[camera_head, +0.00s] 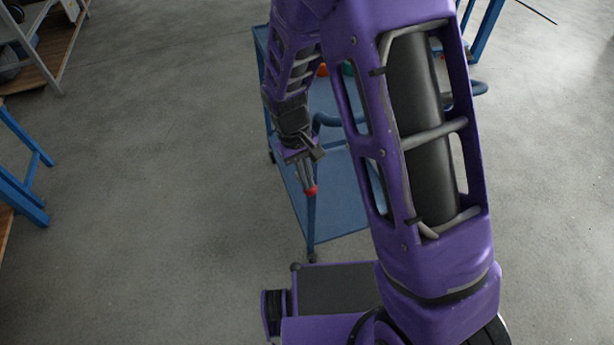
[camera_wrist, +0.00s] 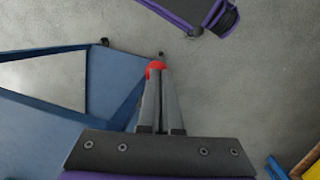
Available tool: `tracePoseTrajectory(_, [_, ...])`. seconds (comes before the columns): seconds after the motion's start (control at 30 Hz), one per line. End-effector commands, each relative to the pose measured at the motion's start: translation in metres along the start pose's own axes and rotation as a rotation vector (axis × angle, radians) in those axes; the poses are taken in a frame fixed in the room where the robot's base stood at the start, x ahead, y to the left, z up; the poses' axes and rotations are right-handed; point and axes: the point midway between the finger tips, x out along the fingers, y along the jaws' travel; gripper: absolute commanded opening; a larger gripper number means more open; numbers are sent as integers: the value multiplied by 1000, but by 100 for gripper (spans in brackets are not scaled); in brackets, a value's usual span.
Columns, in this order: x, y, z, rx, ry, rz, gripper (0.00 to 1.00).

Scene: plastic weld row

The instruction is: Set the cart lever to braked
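The blue cart (camera_head: 342,185) stands behind my arm in the head view, and its blue frame also shows at the left of the wrist view (camera_wrist: 112,72). The red knob (camera_head: 311,190), which looks like the end of the cart lever, is at the cart's near left corner post. My gripper (camera_head: 308,184) points down at it. In the wrist view the red knob (camera_wrist: 154,68) sits at the fingertips of my gripper (camera_wrist: 160,74), partly hidden by the left finger. The fingers are close together, with no object visible between them. Contact with the knob and the lever's setting are unclear.
My arm hides much of the cart's right side. A blue-legged table (camera_head: 22,170) is at the left edge and a shelf (camera_head: 45,50) at the upper left. Blue legs (camera_head: 487,40) stand at the upper right. The grey floor (camera_head: 160,180) left of the cart is clear.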

Motion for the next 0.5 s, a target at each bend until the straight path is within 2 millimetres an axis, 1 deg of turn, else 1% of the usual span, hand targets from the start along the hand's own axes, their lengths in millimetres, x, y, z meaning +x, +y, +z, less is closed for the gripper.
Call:
tracePoseTrajectory(0.03, [4,0,3,0,-10,0,0])
tracePoseTrajectory(0.37, [5,0,5,-1,-16,-1,0])
tracePoseTrajectory(0.5, [0,1,5,0,-16,-1,0])
